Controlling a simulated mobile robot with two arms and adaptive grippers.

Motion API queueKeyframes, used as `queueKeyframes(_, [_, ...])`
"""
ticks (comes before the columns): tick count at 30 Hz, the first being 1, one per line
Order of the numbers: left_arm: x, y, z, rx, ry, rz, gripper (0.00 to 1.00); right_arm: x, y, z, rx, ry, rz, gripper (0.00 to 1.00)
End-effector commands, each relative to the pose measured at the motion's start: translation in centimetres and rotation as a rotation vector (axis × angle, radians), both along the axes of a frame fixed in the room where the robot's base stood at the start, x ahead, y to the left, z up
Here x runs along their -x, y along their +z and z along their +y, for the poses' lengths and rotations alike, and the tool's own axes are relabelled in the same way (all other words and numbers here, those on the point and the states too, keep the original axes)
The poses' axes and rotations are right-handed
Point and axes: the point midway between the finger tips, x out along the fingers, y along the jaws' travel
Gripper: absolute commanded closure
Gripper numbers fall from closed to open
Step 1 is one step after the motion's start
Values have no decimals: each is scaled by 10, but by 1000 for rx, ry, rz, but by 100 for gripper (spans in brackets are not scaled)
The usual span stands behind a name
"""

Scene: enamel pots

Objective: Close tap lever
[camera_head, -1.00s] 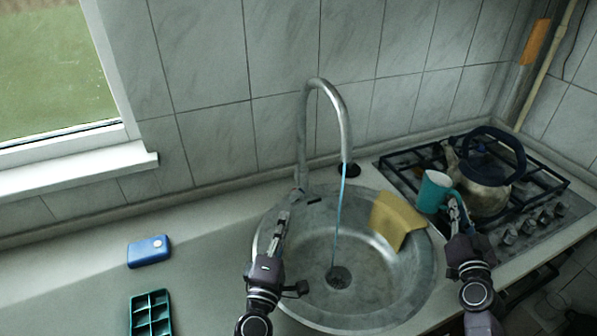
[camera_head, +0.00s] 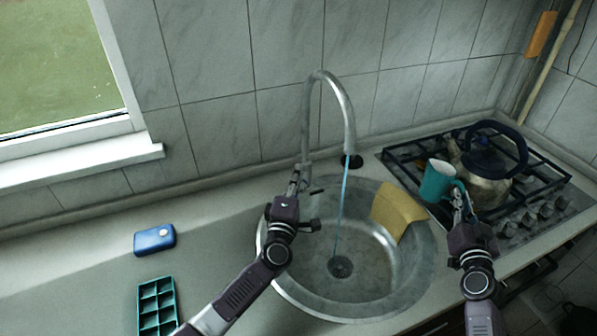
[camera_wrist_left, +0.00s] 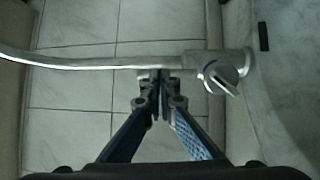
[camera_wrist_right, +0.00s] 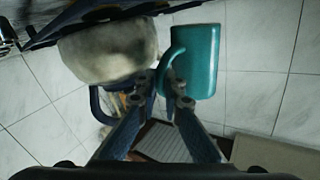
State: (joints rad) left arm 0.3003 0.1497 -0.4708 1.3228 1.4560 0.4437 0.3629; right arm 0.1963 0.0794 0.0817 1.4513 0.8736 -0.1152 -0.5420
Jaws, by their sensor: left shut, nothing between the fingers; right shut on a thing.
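The metal tap (camera_head: 347,115) arches over the sink, and a thin blue stream of water (camera_head: 342,205) runs from its spout to the drain. In the left wrist view the tap's pipe crosses the picture, with its lever (camera_wrist_left: 222,78) at the right end. My left gripper (camera_head: 294,180) is shut and empty at the tap's base; its fingertips (camera_wrist_left: 158,75) are close to the pipe, left of the lever. Whether they touch is unclear. My right gripper (camera_head: 460,197) is shut on the handle of a teal mug (camera_head: 436,180), also seen in the right wrist view (camera_wrist_right: 200,62).
A yellow cloth (camera_head: 398,211) hangs over the right rim of the round sink (camera_head: 300,299). A kettle (camera_head: 488,165) stands on the gas stove behind the mug. A blue box (camera_head: 154,240) and a green tray (camera_head: 157,305) lie on the left counter.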

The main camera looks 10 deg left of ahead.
Motion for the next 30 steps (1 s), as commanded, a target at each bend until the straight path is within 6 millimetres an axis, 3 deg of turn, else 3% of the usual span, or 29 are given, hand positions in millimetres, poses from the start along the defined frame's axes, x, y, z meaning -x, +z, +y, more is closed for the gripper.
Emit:
queueKeyframes(14, [-5,1,0,0,0,0,100,0,2,0,-1,-1,-5,100])
queueKeyframes(18, [-16,4,0,3,3,0,100,0,1,0,-1,-1,-5,100])
queueKeyframes(24, [-24,13,0,0,2,49,100,-1,31,0,-1,-1,-5,100])
queueKeyframes(30, [-26,12,0,-1,1,71,100,0,38,0,-1,-1,-4,100])
